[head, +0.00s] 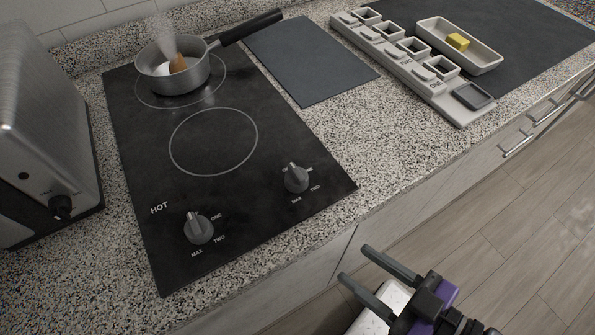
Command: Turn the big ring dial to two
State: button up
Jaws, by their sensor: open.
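The black cooktop (140,185) has two dials near its front edge. The left dial (199,228) and the right dial (296,178) are grey knobs with ONE, TWO and MAX printed around them. The pointer ridges on both seem to point toward the back, away from the printed numbers. Two ring outlines show: a front ring (170,147) and a rear ring (222,88) partly under a pot. No label that I can read tells which dial belongs to the big ring. My gripper (355,264) is open and empty, in front of the counter edge, apart from both dials.
A steaming pot (173,78) with white and brown contents stands on the rear ring, its black handle pointing right. A metal appliance (45,130) stands left. A dark mat (308,58), a slotted rack (410,65) and a tray (485,62) with a yellow block (458,42) lie right.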

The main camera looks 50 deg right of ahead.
aim_at(296, 178)
jog(key=k+l+z, duration=0.1)
jog(key=k+l, duration=0.35)
jog(key=l, duration=0.25)
jog(key=k+l+z, duration=0.15)
jog(key=l, duration=0.2)
jog(key=k+l+z, duration=0.1)
jog(key=k+l, duration=0.15)
jog(key=l, duration=0.1)
